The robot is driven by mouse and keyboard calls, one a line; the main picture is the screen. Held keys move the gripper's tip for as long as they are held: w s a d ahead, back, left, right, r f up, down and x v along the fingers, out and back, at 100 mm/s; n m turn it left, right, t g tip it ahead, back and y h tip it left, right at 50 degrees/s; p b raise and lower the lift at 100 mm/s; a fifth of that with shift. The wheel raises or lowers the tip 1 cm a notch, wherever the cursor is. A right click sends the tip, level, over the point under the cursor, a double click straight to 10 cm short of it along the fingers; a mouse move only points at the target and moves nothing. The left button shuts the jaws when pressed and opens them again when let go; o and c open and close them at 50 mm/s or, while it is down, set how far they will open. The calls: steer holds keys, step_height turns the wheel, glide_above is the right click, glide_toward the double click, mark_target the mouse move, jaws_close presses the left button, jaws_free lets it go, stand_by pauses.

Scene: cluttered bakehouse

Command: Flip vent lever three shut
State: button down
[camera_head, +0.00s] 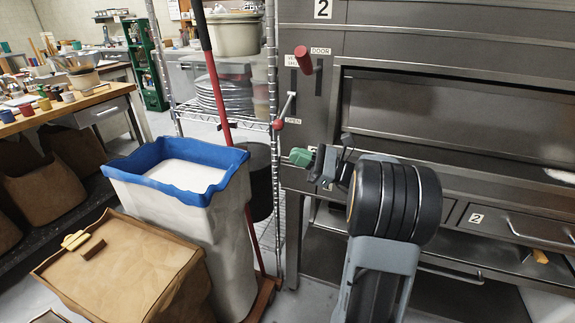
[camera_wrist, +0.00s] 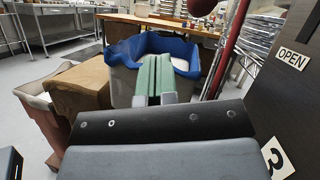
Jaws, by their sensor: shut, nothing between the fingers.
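My gripper (camera_head: 300,157) has green fingertips pressed together. It is in front of the oven's left post, near a mostly hidden plate. In the wrist view the shut green fingers (camera_wrist: 153,77) are empty, and a plate marked 3 (camera_wrist: 277,158) shows at the lower right. Above my gripper, a vent lever with a red knob (camera_head: 279,124) slants down beside an OPEN label (camera_head: 293,121). It is below plate 2 (camera_head: 322,9). A red knob also shows at the top of the wrist view (camera_wrist: 202,8). I cannot make out a separate lever below plate 3; my arm covers part of that area.
A door lever with a red grip (camera_head: 304,60) sticks out higher on the post. A blue-lined bin (camera_head: 218,220), a brown sack-like container (camera_head: 130,265) and a red pole (camera_head: 213,85) stand left of the oven. A wire rack (camera_head: 272,60) stands close by.

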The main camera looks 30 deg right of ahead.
mark_target(285, 111)
steer(key=d+f+m+t+b, duration=0.1)
steer(key=d+f+t, duration=0.1)
steer(key=d, duration=0.4)
steer(key=shift+m+t+y+b, duration=0.3)
steer(key=shift+m+t+y, duration=0.1)
steer(key=shift+t, duration=0.4)
steer(key=shift+s, duration=0.1)
steer(key=p+x, duration=0.9)
steer(key=x, duration=0.1)
